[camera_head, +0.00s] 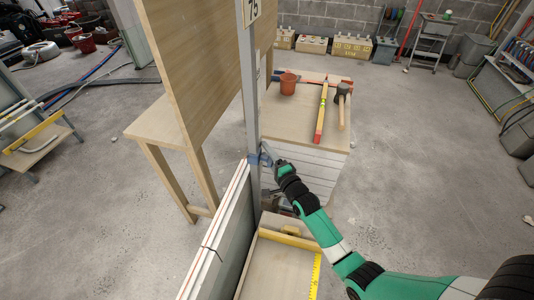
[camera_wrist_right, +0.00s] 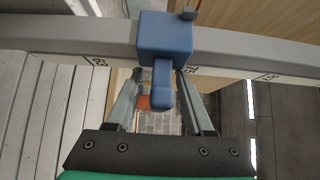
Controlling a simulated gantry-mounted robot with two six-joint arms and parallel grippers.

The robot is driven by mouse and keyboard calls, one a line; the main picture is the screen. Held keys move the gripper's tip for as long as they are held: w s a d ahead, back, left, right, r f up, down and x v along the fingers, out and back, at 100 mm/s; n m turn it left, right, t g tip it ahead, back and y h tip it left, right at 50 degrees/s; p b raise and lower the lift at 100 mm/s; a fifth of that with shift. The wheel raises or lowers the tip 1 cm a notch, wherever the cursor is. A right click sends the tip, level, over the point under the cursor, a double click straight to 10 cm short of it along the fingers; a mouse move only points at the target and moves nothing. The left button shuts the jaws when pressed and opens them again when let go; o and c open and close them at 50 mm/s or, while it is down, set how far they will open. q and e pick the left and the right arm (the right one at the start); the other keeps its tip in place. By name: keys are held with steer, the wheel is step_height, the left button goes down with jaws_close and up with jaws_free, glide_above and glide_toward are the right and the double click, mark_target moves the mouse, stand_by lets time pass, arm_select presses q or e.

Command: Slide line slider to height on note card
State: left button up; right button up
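A blue slider (camera_head: 260,160) sits on an upright grey post (camera_head: 249,90) in the head view. My right gripper (camera_head: 275,163) is at the slider. Its fingers (camera_wrist_right: 161,76) are open on both sides of the slider's blue handle (camera_wrist_right: 162,92), with narrow gaps showing. I cannot make out a note card with a readable height. My left gripper is not in view.
A wooden panel (camera_head: 210,60) stands close left of the post. A workbench (camera_head: 285,115) behind holds an orange pot (camera_head: 288,84), a level (camera_head: 321,115) and a mallet (camera_head: 342,98). Stacked boards (camera_head: 215,240) and a wooden tray (camera_head: 270,270) lie in front.

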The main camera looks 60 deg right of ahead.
steer(key=p+v, duration=0.3)
steer(key=v, duration=0.8)
steer(key=shift+s+a, duration=0.2)
steer(key=shift+s, duration=0.1)
